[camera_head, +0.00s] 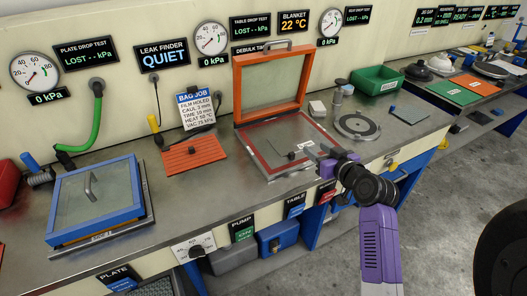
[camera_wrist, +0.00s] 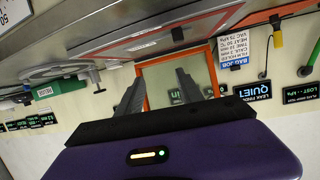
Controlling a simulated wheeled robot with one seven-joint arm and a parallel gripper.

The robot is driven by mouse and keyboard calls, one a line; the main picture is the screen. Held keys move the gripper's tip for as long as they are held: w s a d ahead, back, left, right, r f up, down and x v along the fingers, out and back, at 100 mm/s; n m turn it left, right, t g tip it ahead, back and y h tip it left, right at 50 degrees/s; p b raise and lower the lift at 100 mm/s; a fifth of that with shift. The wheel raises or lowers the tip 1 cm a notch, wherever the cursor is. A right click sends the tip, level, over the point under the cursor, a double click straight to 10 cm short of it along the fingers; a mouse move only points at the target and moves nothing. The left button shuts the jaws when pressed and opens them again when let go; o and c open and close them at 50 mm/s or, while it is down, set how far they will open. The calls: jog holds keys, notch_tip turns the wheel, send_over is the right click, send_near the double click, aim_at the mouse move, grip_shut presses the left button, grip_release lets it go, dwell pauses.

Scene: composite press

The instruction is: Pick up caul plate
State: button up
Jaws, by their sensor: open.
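No label in view names the caul plate. One candidate is a pale square with a dark knob (camera_head: 291,154) inside the red-bordered vacuum table (camera_head: 252,136); the knob also shows in the wrist view (camera_wrist: 177,33). Another is a small flat grey plate (camera_head: 409,115) lying on the bench further right. My gripper (camera_head: 322,157) is just right of the red-bordered table, apart from the knob as far as I can tell. In the wrist view my gripper (camera_wrist: 158,90) has its two fingers wide apart with nothing between them.
An orange-framed lid (camera_head: 236,95) stands raised behind the table. A round grey disc (camera_head: 357,126) and a green bin (camera_head: 374,80) are to the right. A blue-framed lid (camera_head: 65,210) and an orange ribbed mat (camera_head: 190,155) are to the left. Gauges line the wall.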

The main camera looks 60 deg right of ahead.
aim_at(293, 155)
jog(key=a+f+y, duration=0.1)
jog(key=w+a+f+n, duration=0.1)
jog(key=a, duration=0.1)
jog(key=shift+w+f+y, duration=0.1)
jog(key=shift+w+y, duration=0.05)
jog(key=shift+y, duration=0.25)
jog(key=shift+w+a+f+n, duration=0.1)
jog(key=shift+f+n, duration=0.1)
jog(key=shift+n, duration=0.1)
jog(key=shift+f+p+x, duration=0.15)
jog(key=shift+p+x, duration=0.2)
jog(key=shift+x, duration=1.55)
jog(key=shift+f+p+x, duration=0.1)
jog(key=shift+p+x, duration=0.25)
jog(key=shift+x, duration=1.55)
jog(key=shift+a+r, duration=0.1)
jog(key=shift+a, duration=0.05)
grip_shut()
